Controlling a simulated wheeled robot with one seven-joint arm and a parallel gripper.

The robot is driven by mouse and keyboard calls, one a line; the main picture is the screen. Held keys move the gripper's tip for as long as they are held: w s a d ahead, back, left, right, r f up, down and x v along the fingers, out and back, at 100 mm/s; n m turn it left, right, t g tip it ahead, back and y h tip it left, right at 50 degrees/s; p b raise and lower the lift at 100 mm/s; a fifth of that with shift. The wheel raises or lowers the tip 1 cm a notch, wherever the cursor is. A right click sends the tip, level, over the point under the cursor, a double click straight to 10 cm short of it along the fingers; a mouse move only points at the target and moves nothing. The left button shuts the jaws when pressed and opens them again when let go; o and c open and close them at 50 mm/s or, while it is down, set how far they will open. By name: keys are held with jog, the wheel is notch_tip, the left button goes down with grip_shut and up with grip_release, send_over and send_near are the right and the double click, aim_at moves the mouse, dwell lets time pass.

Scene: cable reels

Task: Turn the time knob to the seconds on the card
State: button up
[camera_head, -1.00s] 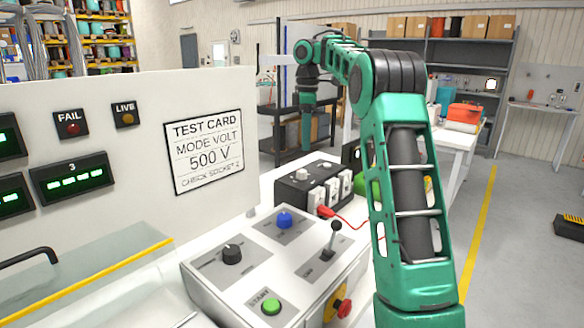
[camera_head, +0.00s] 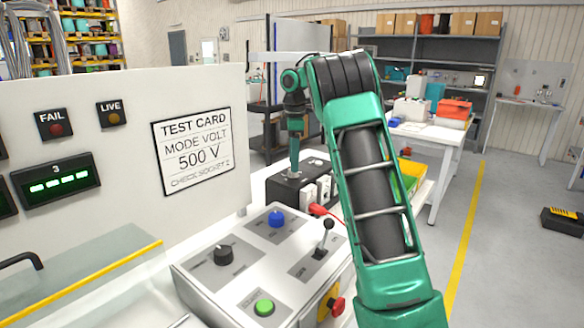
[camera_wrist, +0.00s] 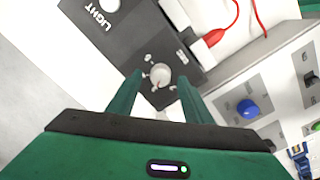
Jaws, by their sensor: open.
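The test card (camera_head: 192,151) reads "MODE VOLT 500 V" and "CHECK SOCKET 2"; I see no seconds on it. My gripper (camera_wrist: 160,80) is open, its fingers pointing at a pale round knob (camera_wrist: 160,73) on a dark box. The knob lies between the fingertips in the wrist view; I cannot tell whether they touch it. The console carries a blue knob (camera_head: 277,217), also in the wrist view (camera_wrist: 248,109), and a black knob (camera_head: 223,254). Their labels are too small to read, so I cannot tell which is the time knob.
The dark box (camera_head: 283,192) has white sockets and a red plug (camera_head: 318,209) with a red cable beside my gripper. The console also has a lever (camera_head: 324,238), a green start button (camera_head: 264,306) and a red stop knob (camera_head: 337,306). A clear cover (camera_head: 70,275) lies left.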

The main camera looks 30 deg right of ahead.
jog(key=shift+f, duration=1.05)
jog(key=c, duration=1.1)
jog(key=shift+o, duration=0.2)
jog(key=shift+r+m, duration=0.1)
jog(key=shift+m, duration=0.2)
jog(key=m, duration=1.1)
jog(key=shift+w, duration=0.1)
jog(key=o, duration=1.1)
jog(key=shift+a, duration=0.1)
jog(key=shift+c, duration=0.2)
